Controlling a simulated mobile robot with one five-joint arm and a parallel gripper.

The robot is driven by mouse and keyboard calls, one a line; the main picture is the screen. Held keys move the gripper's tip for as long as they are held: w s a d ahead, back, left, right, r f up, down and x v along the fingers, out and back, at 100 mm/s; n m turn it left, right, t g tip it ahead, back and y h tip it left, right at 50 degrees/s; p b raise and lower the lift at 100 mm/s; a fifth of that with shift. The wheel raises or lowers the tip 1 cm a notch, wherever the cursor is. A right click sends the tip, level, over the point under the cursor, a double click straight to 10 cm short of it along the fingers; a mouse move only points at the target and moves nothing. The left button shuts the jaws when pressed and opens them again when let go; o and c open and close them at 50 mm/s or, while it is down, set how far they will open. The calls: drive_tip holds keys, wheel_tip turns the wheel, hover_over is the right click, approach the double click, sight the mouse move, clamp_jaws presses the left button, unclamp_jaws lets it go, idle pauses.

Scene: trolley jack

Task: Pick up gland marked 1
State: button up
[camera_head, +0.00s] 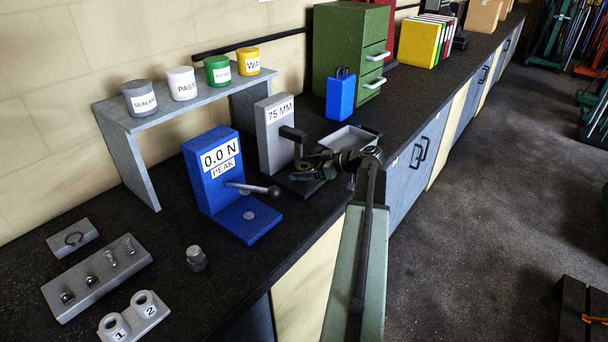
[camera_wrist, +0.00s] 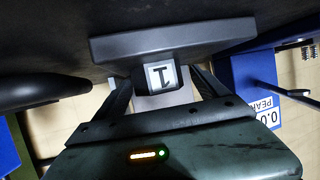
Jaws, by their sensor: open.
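In the head view, a pale grey hollow cylinder marked 1 (camera_head: 114,326) stands at the lower left beside one marked 2 (camera_head: 145,303), both on a small grey block. My gripper (camera_head: 310,165) is far from them, low by the grey 75 MM stand (camera_head: 272,132). In the wrist view, which is upside down, a small dark piece with a white label reading 1 (camera_wrist: 160,76) sits on a dark slab (camera_wrist: 170,40). My open gripper fingers (camera_wrist: 158,88) lie to either side of it in the picture; contact cannot be told. My arm partly hides this spot in the head view.
A blue 0.0 N PEAK gauge (camera_head: 225,185) with a lever stands left of my gripper; it also shows in the wrist view (camera_wrist: 250,80). A shallow grey tray (camera_head: 350,139) and blue block (camera_head: 341,97) are behind. A hex-headed piece (camera_head: 196,258) stands at the front.

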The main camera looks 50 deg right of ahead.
clamp_jaws()
drive_tip(key=shift+r, duration=0.1)
drive_tip(key=shift+r+p, duration=0.45)
drive_tip(key=shift+p, duration=0.15)
wheel_tip(320, 180, up, 3)
drive_tip(key=p, duration=0.3)
drive_tip(key=shift+r, duration=0.15)
drive_tip(key=s+d, duration=0.3)
drive_tip(key=s, duration=0.1)
drive_tip(key=s+d, duration=0.4)
drive_tip(key=s+d+p, duration=0.1)
drive_tip(key=s+d, duration=0.2)
drive_tip(key=s, duration=0.1)
drive_tip(key=shift+s+d+r, duration=0.15)
drive_tip(key=shift+r, duration=0.2)
